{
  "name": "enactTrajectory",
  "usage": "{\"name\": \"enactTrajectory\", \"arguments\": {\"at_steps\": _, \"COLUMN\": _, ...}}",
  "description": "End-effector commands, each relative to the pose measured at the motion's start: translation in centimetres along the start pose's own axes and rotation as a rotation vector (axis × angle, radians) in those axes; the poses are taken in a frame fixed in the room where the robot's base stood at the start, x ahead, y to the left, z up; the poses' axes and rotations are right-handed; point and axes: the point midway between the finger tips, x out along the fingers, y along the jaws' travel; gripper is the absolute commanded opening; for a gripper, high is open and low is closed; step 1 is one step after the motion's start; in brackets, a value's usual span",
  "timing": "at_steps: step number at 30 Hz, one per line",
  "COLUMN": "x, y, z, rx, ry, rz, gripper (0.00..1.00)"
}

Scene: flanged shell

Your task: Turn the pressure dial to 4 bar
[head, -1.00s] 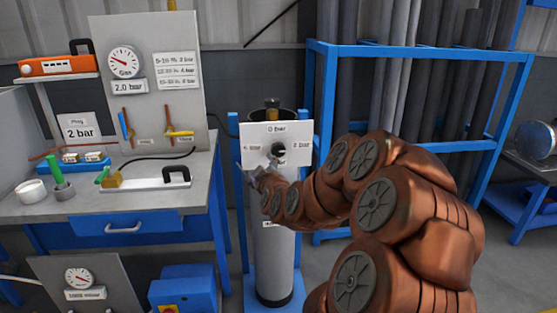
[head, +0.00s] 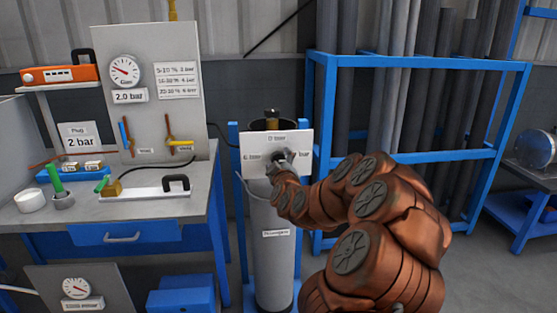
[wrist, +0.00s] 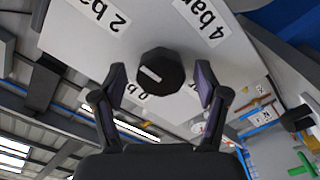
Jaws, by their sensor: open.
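The pressure dial is a black knob (wrist: 160,73) with a white pointer mark, on a white plate (wrist: 95,45) that carries bar labels. In the wrist view, a "2 bar" label (wrist: 105,10) and a "4 bar" label (wrist: 203,18) show, and a third label is partly hidden behind the knob. The white mark points toward none of these labels clearly. My gripper (wrist: 161,80) is open, with one finger on each side of the knob and visible gaps. In the head view, my gripper (head: 282,158) covers most of the knob in front of the plate (head: 255,142).
The plate is on a grey cylinder (head: 272,260) in a blue stand. To the left is a workbench (head: 190,200) with a gauge panel (head: 165,45) reading "2.0 bar" on its label. A blue rack (head: 320,120) of grey pipes stands behind at right.

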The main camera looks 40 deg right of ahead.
Motion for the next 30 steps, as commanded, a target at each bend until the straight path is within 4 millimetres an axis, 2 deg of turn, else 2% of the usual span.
{"name": "enactTrajectory", "arguments": {"at_steps": 6, "x": 0.96, "y": -0.17, "z": 0.11, "rx": 0.000, "ry": -0.002, "rz": -0.002, "gripper": 0.73}}
{"name": "enactTrajectory", "arguments": {"at_steps": 15, "x": 1.06, "y": -0.14, "z": 0.11, "rx": 0.000, "ry": -0.002, "rz": -0.002, "gripper": 0.73}}
{"name": "enactTrajectory", "arguments": {"at_steps": 30, "x": 1.05, "y": -0.13, "z": 0.10, "rx": 0.000, "ry": -0.002, "rz": -0.002, "gripper": 0.22}}
